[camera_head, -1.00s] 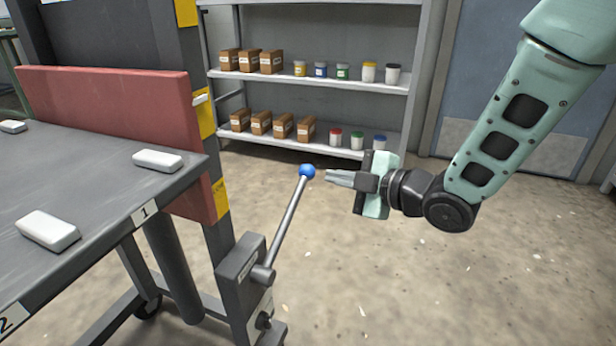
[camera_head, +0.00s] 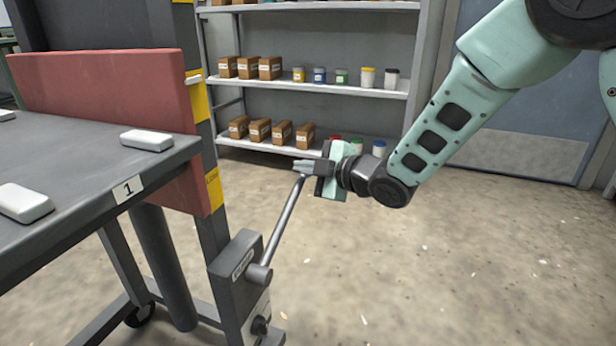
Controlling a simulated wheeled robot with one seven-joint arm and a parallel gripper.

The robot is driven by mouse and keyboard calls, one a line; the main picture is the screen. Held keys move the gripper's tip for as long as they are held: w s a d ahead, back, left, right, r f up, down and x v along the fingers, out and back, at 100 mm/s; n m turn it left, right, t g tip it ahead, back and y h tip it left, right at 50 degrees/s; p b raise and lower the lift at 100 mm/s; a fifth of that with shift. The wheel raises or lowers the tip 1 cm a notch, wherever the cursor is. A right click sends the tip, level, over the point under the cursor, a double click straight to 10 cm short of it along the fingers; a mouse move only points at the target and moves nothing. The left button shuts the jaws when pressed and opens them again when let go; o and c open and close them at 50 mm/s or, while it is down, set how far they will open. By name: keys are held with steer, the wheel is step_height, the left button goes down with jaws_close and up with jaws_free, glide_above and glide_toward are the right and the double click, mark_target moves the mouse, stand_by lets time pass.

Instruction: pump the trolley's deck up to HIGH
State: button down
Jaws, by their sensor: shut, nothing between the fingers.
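The trolley's deck (camera_head: 75,170) is a dark grey slab at the left, with white pads on it and a "1" label on its front edge. The pump box (camera_head: 238,275) stands beside the trolley's frame. Its grey lever (camera_head: 284,220) rises from it, tilted to the right. My gripper (camera_head: 298,167) is shut and empty, with its fingers at the lever's top end. The lever's blue knob is hidden at the gripper. I cannot tell whether the fingers touch the lever.
A red panel (camera_head: 110,110) stands behind the deck, by a dark post with yellow patches (camera_head: 198,100). A grey shelf (camera_head: 300,84) with boxes and jars stands at the back. The concrete floor (camera_head: 400,280) to the right is clear.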

steer(key=shift+w+d+f, duration=0.25)
steer(key=shift+w+f, duration=0.1)
steer(key=shift+w, duration=0.1)
